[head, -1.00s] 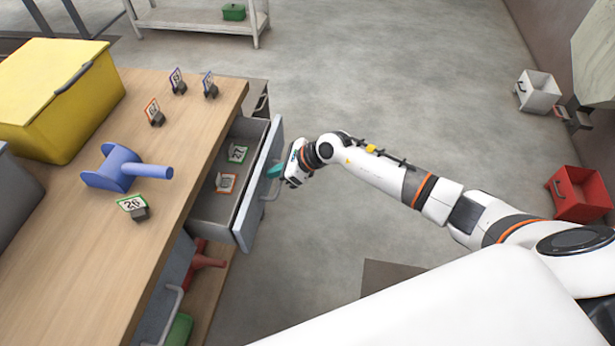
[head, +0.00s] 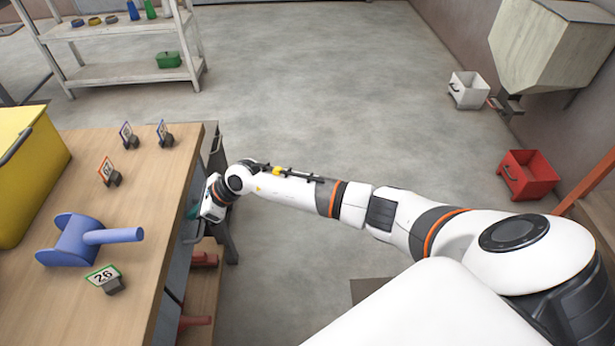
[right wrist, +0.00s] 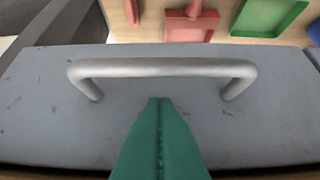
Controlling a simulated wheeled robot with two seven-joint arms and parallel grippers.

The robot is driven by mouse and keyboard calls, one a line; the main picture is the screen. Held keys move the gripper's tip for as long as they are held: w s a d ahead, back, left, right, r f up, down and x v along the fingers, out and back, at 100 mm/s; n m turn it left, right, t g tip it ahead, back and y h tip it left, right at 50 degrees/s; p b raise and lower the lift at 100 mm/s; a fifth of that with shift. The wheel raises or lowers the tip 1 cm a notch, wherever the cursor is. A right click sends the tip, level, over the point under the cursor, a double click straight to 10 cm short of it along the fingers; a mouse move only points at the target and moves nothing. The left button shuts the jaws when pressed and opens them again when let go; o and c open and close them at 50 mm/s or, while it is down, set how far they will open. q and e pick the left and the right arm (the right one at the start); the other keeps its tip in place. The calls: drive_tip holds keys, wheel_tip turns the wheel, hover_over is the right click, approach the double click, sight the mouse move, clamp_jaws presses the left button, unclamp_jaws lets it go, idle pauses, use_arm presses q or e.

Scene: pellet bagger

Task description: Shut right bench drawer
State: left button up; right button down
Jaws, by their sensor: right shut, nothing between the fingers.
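The right bench drawer shows its grey front (right wrist: 50,115) and metal bar handle (right wrist: 160,68) in the right wrist view. In the head view no drawer interior shows beyond the edge of the wooden bench (head: 150,190); the front is mostly hidden by my arm. My right gripper (head: 192,212) is at the drawer front beside the bench edge. Its green fingers (right wrist: 160,100) are together and empty, pointing at the front close to the handle, not around it. I cannot tell whether they touch the front. My left gripper is not in view.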

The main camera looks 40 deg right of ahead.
drive_tip(key=shift+w+a+r, duration=0.1)
drive_tip(key=shift+a+r, duration=0.2)
drive_tip(key=v, duration=1.2)
drive_tip(key=shift+d+f, duration=0.3)
